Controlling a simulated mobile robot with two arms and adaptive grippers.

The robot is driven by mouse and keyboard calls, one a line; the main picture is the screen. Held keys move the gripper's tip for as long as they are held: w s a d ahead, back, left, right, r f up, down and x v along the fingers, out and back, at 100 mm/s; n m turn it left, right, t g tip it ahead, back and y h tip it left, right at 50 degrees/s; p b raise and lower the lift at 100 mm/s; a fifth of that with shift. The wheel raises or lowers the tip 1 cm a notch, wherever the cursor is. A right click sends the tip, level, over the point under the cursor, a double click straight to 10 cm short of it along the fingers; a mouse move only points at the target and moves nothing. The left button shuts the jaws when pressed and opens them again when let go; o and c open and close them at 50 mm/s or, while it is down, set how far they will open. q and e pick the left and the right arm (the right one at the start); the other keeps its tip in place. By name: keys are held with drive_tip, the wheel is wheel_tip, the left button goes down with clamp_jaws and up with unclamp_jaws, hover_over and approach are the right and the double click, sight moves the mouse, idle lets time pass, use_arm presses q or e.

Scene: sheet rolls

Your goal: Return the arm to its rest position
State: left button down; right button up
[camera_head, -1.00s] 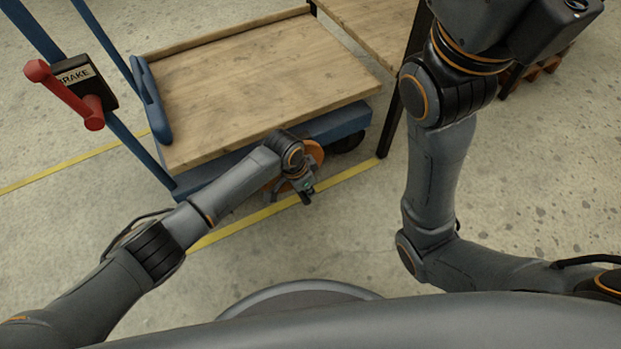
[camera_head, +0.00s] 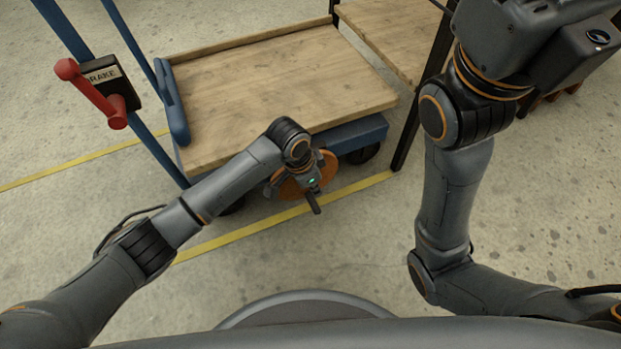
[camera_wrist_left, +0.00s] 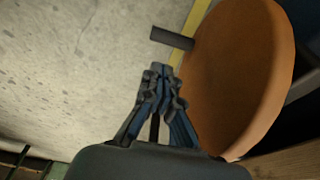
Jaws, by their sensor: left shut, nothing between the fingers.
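My left arm reaches in from the left in the head view and bends down at the wrist in front of the trolley. My left gripper (camera_head: 311,187) is just in front of an orange disc (camera_head: 286,188), the round end of a roll, low at the trolley's near side. In the left wrist view my left gripper (camera_wrist_left: 160,72) has its fingers together with nothing between them. The orange disc (camera_wrist_left: 240,75) is beside it on the right. A dark stub (camera_wrist_left: 172,38) lies just beyond the fingertips, apart from them. My right gripper is out of view.
A blue trolley with a wooden deck (camera_head: 280,85) stands ahead, its deck bare. A red brake handle (camera_head: 90,93) is at the left. A wooden-topped table (camera_head: 395,40) is behind. Yellow lines (camera_head: 250,229) mark the concrete floor. My right arm is raised at the right.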

use_arm(q)
drive_tip(key=shift+v, duration=2.4)
